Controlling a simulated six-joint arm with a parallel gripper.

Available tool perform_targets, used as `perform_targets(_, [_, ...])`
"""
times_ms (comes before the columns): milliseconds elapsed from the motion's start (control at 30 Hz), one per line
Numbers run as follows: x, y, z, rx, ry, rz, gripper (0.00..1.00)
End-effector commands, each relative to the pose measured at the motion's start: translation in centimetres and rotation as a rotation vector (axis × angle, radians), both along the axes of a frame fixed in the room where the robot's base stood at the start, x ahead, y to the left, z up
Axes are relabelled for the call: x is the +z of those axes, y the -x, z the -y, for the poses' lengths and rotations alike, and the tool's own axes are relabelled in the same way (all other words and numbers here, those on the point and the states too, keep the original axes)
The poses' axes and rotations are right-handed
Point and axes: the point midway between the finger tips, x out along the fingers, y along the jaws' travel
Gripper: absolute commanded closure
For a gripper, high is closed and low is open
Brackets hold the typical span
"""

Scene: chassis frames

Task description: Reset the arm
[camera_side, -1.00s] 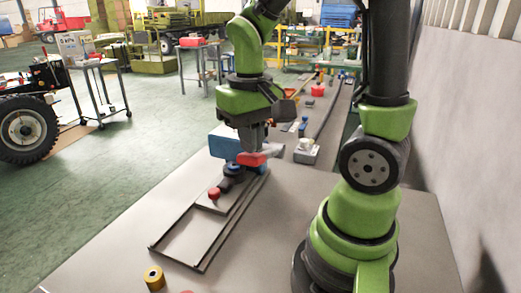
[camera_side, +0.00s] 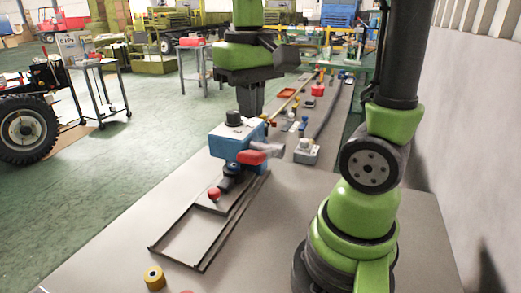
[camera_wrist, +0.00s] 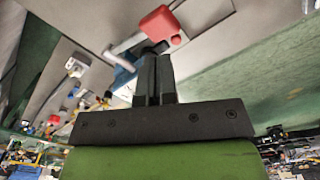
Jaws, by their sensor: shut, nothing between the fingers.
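My gripper (camera_side: 250,100) is shut and empty, pointing down above the assembly on the table. In the wrist view the gripper (camera_wrist: 153,62) has its dark fingers together. Below it stands a blue block (camera_side: 228,148) with a black knob on its pale top and a red part (camera_side: 251,157) on its front side. The block sits at the far end of a flat metal frame (camera_side: 178,220). A red knob (camera_side: 214,193) is on the frame's plate.
A yellow ring-shaped part (camera_side: 154,277) lies at the table's front left. A grey box (camera_side: 306,151) and several small parts stand behind on a long bench. A wall (camera_side: 470,150) runs along the right.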

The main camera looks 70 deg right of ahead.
Motion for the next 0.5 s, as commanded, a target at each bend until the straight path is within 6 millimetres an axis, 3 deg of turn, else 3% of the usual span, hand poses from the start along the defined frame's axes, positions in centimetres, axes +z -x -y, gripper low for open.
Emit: perform_targets(500, [0.53, 0.03, -0.02, -0.001, -0.001, 0.000, 1.00])
